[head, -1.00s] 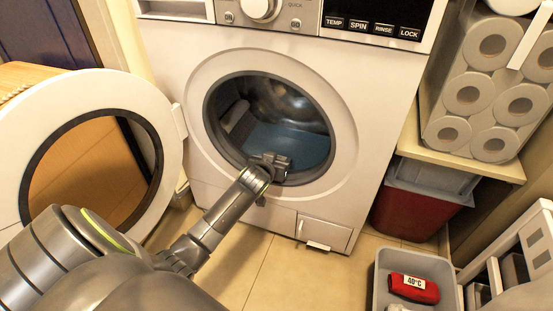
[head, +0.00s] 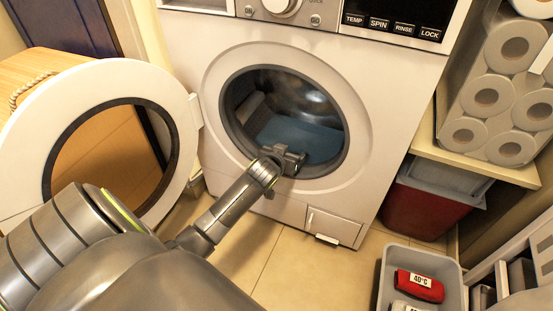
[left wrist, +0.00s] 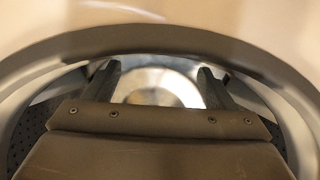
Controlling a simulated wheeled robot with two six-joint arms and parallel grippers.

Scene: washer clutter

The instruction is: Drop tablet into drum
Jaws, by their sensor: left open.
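My left gripper (head: 291,158) is at the lower rim of the opening. In the left wrist view my left gripper (left wrist: 160,84) has its two fingers wide apart with nothing between them, and bright drum metal (left wrist: 160,90) behind. I cannot make out a tablet for certain in either view. My right gripper is not in view.
The round washer door (head: 185,105) stands open at the left. A grey bin (head: 451,282) at lower right holds a red item (head: 419,286) labelled 40°C and a pale item (head: 408,307). A red bin (head: 424,212) stands beneath a shelf of paper rolls. Floor before the washer is mostly clear.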

